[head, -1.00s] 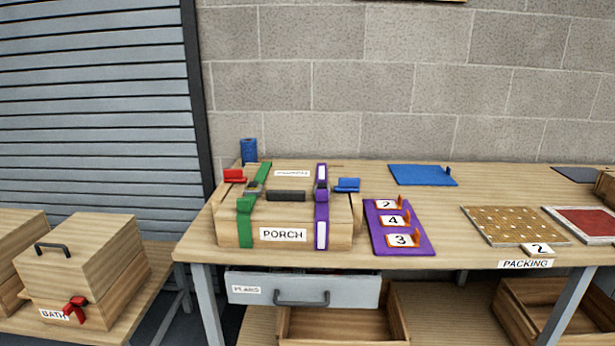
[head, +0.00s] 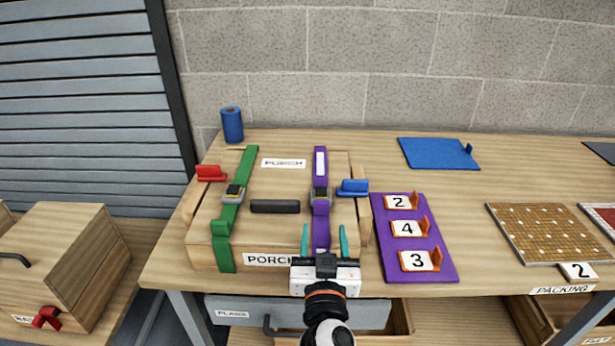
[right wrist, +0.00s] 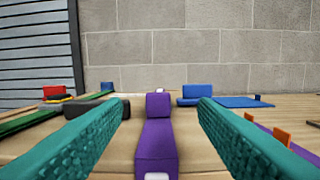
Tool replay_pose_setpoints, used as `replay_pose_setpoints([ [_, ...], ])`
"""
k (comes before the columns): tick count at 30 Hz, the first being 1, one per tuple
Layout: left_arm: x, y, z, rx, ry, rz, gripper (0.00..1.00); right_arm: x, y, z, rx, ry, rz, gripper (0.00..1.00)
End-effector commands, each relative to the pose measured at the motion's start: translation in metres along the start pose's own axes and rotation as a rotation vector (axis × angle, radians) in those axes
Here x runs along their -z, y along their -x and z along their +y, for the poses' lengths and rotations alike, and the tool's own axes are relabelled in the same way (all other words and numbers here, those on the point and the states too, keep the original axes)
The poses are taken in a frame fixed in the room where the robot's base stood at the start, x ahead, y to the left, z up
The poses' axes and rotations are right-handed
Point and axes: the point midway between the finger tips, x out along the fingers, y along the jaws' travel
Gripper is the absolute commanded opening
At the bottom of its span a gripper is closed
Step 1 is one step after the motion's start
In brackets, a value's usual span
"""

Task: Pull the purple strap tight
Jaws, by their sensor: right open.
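The purple strap (head: 320,165) runs front to back over the right side of the wooden PORCH crate (head: 278,173). It passes through a grey buckle (head: 320,195) on the lid, and its front part hangs down the crate's front. My right gripper (head: 324,240) is open at the crate's front, its teal fingers on either side of the purple strap. In the right wrist view the purple strap (right wrist: 156,145) lies between the two open fingers (right wrist: 160,108), apart from both. My left gripper is not in view.
A green strap (head: 240,175) with its own buckle crosses the crate's left side. A black handle (head: 275,206) sits mid-lid. Red (head: 210,173) and blue (head: 353,187) latches flank the lid. A purple board (head: 430,240) with number tags lies close right.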

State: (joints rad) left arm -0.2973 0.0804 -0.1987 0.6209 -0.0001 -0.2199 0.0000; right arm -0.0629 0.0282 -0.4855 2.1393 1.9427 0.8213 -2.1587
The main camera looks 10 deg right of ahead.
Motion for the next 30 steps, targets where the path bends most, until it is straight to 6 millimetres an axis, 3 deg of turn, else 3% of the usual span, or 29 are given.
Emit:
replay_pose_setpoints([
  [6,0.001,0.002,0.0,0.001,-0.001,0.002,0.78,0.001,0.0,0.001,0.012,0.021,0.086,0.54],
  [10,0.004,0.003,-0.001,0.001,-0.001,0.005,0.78,0.003,-0.011,0.001,0.013,0.024,0.091,0.54],
  [21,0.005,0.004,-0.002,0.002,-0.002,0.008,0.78,0.009,-0.082,0.0,0.013,0.022,0.089,0.54],
  [30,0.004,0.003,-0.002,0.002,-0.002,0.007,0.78,0.013,-0.115,0.0,0.012,0.024,0.09,0.54],
])
